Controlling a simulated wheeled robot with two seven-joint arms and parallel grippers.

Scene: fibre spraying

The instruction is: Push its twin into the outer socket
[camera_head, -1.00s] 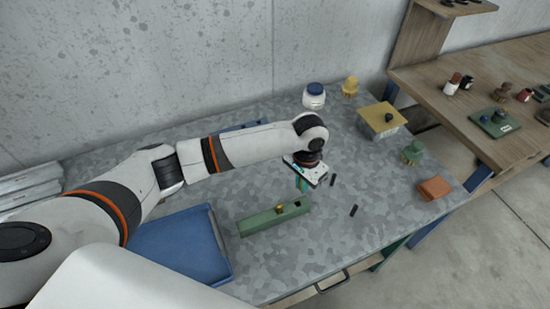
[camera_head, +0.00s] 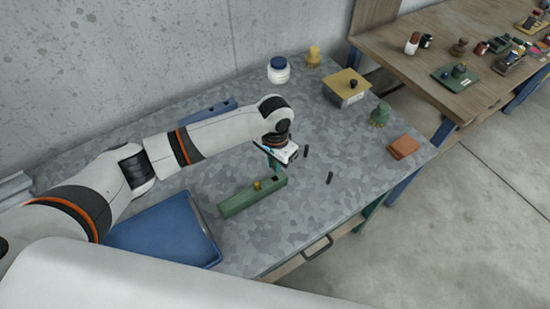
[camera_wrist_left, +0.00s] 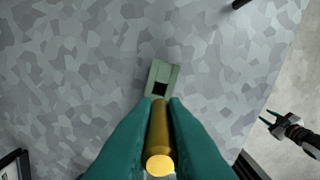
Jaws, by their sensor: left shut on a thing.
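A long green block (camera_head: 240,199) lies on the table in the head view. A brass peg (camera_head: 257,185) stands in it, and a dark square socket (camera_head: 276,179) is open near its right end. My left gripper (camera_head: 274,166) is close above that end. In the left wrist view its teal fingers are shut on a brass peg (camera_wrist_left: 159,135). The block's end (camera_wrist_left: 161,72) and the dark socket (camera_wrist_left: 160,88) show just beyond the peg's far end; I cannot tell whether the peg touches. My right gripper (camera_wrist_left: 268,118) shows at the right of the wrist view, fingers apart and empty.
Two black pegs (camera_head: 329,178) (camera_head: 306,151) lie right of the block. A blue tray (camera_head: 216,251) is at the left. A yellow-topped box (camera_head: 345,83), green knobbed piece (camera_head: 379,116), orange block (camera_head: 403,147) and white jar (camera_head: 278,70) stand farther off.

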